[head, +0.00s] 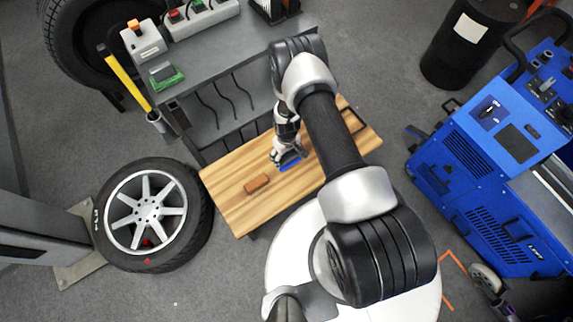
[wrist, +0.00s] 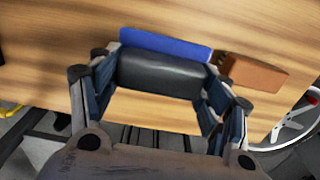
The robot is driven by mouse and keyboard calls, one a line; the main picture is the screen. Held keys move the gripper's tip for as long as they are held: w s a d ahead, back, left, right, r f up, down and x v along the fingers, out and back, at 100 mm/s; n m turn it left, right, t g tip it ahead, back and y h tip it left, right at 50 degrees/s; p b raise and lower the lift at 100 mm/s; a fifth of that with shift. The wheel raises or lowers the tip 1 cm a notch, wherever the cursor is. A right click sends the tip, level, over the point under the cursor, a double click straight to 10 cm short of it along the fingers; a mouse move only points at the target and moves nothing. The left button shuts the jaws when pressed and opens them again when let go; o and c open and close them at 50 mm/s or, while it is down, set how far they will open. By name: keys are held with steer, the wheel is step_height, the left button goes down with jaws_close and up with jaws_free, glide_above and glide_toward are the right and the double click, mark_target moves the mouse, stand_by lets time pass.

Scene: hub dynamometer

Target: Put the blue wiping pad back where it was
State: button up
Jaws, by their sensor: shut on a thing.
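The blue wiping pad (head: 290,164) shows just below my gripper (head: 284,153), over the wooden tabletop (head: 232,206). In the wrist view the pad (wrist: 165,45) is a blue strip with a thick dark grip part in front of it. My gripper (wrist: 158,92) is shut on that dark part, one finger at each end. The pad lies low at the wood; I cannot tell whether it touches it. My fingers hide part of the pad in the head view.
A brown block (head: 257,184) lies on the wood left of the pad; in the wrist view the block (wrist: 252,72) is close beside the pad's right end. A grey workbench (head: 225,60) stands behind, a wheel (head: 150,212) at left, a blue machine (head: 490,150) at right.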

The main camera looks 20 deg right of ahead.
mark_target(286, 163)
steer(key=shift+f+b, duration=1.15)
steer(key=shift+f, duration=2.45)
steer(key=o, duration=1.1)
steer(key=shift+f, duration=0.15)
